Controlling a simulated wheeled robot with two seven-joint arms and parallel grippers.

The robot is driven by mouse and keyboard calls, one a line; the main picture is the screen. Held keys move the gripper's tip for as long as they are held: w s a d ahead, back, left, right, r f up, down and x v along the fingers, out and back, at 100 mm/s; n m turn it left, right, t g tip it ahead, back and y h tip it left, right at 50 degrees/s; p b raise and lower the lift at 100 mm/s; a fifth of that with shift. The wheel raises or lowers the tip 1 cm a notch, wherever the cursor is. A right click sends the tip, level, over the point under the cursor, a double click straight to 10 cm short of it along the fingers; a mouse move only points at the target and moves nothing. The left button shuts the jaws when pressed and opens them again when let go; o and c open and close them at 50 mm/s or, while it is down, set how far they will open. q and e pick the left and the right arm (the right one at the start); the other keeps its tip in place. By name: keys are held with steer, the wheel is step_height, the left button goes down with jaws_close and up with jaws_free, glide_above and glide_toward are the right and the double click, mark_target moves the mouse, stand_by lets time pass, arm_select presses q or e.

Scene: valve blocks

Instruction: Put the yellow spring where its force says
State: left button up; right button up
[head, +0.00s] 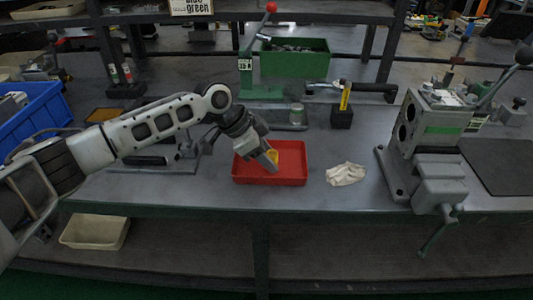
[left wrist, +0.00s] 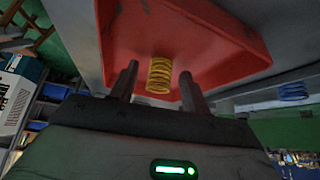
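The yellow spring (head: 272,155) is in the red tray (head: 297,178) on the bench, partly hidden by my left gripper. In the left wrist view the spring (left wrist: 160,75) shows between my two fingers, near their tips, against the red tray (left wrist: 200,30). My left gripper (head: 271,162) points down into the tray. Its fingers (left wrist: 157,80) are apart, with visible gaps on both sides of the spring. A green hand press (head: 246,70) with a red knob stands behind the tray. A sign (head: 192,6) above reads "green" under a cut-off word. My right gripper is not in view.
A white cloth (head: 346,174) lies right of the tray. A grey vise-like machine (head: 428,140) stands further right. A blue bin (head: 28,112) is at the left, a green bin (head: 295,60) behind. A blue coil (left wrist: 293,91) shows in the left wrist view.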

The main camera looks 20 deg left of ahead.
arm_select(q)
steer(key=v, duration=1.2)
steer(key=shift+r, duration=0.2)
